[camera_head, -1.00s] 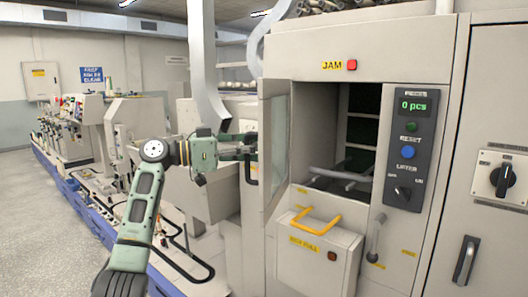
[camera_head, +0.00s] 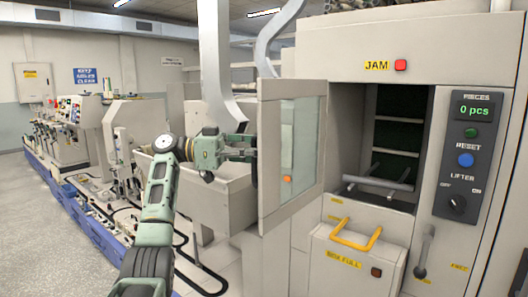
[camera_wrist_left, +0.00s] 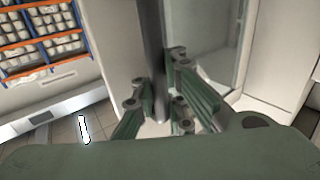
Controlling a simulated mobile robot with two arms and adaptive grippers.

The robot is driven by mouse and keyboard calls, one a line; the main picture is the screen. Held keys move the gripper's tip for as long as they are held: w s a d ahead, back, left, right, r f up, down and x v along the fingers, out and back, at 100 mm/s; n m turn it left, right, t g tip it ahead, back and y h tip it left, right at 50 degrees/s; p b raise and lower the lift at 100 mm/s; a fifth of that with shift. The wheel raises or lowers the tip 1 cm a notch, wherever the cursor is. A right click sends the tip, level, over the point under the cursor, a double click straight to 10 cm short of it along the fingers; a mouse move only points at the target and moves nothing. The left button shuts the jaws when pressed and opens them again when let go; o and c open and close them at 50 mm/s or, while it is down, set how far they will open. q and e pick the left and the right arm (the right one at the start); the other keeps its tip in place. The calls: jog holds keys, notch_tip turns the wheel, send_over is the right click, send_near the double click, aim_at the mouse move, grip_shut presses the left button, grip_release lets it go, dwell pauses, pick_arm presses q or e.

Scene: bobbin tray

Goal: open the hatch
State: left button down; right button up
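The hatch (camera_head: 268,160) is a pale door with a glass pane, standing swung out at the left of the machine's opening. A dark handle (camera_head: 254,165) is on its free left edge. My left gripper (camera_head: 246,150) is at this edge, by the handle. In the left wrist view, its fingers (camera_wrist_left: 158,98) stand on both sides of a dark vertical bar or edge. Whether they are clamped on it cannot be seen. The hatch's glass shows behind the fingers. My right gripper is not in view.
The machine's opening (camera_head: 392,147) shows dark shelves and a grey bar. Below it is a bin with a yellow handle (camera_head: 355,236). A control panel (camera_head: 466,155) stands to the right. A grey trough (camera_head: 215,190) and other machines lie behind my left arm.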

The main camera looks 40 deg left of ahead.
pick_arm(q)
jog(key=shift+s+f, duration=0.15)
jog(key=shift+f, duration=0.1)
jog(key=c, duration=1.8)
grip_release()
jog(key=shift+s+a+r, duration=0.2)
jog(key=shift+s+a, duration=0.05)
jog(key=shift+s, duration=0.25)
jog(key=shift+o, duration=0.2)
jog(key=shift+d+r, duration=0.1)
jog(key=shift+d, duration=0.05)
jog(key=v, duration=1.2)
jog(key=shift+w, duration=0.1)
